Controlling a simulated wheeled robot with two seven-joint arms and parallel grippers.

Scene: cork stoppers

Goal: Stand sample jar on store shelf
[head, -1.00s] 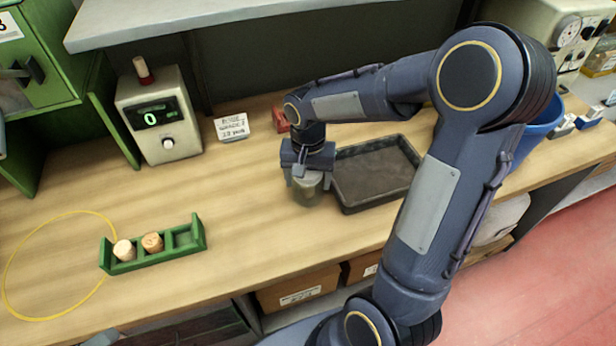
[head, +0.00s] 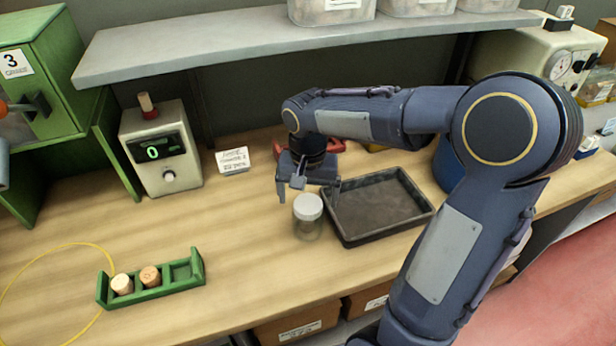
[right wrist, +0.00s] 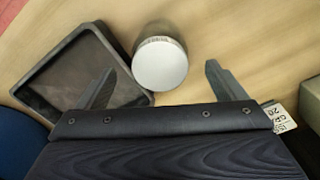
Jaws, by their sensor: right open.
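The sample jar (head: 308,217) is clear with a white lid and stands upright on the bench, just left of the black tray. My right gripper (head: 308,190) is open and empty, above and a little behind the jar. In the right wrist view the jar's lid (right wrist: 160,65) lies beyond and between the two spread fingers (right wrist: 158,85), apart from both. The grey store shelf (head: 240,45) runs across the back above the bench.
The black tray (head: 425,212) is beside the jar. A green rack (head: 150,291) holds two corks at the left front. A meter (head: 163,150) and a small card (head: 233,160) stand behind. The left part of the shelf is clear.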

